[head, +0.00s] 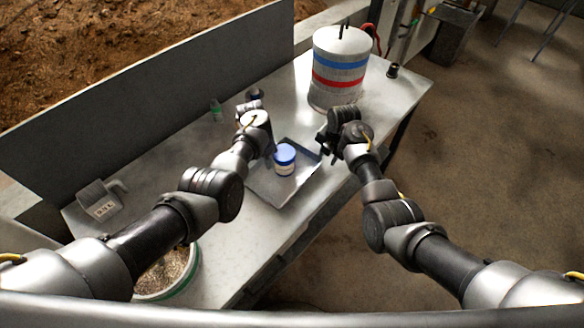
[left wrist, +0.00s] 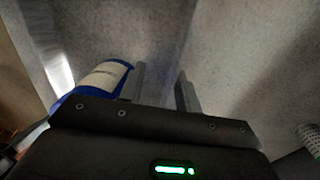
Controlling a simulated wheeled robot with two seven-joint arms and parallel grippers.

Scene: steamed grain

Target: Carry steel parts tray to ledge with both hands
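The steel parts tray (head: 262,190) is a shallow grey square tray resting on the metal table. A small jar with a blue lid (head: 285,153) and a pale label stands in it. It also shows at the left of the left wrist view (left wrist: 103,78). My left gripper (head: 269,150) is at the tray's far left side, close to the jar. In the left wrist view its two fingers (left wrist: 164,88) stand apart, with no object clearly clamped between them. My right gripper (head: 325,147) is at the tray's right side; its fingertips are dark and too small to read.
A large white drum (head: 340,85) with blue and red bands stands behind the tray. A bucket of grain (head: 165,275) is at the near left. A labelled grey scoop-like item (head: 100,203) and a small green-marked bottle (head: 216,110) are on the table (head: 150,170). A grey panel (head: 150,90) runs behind it.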

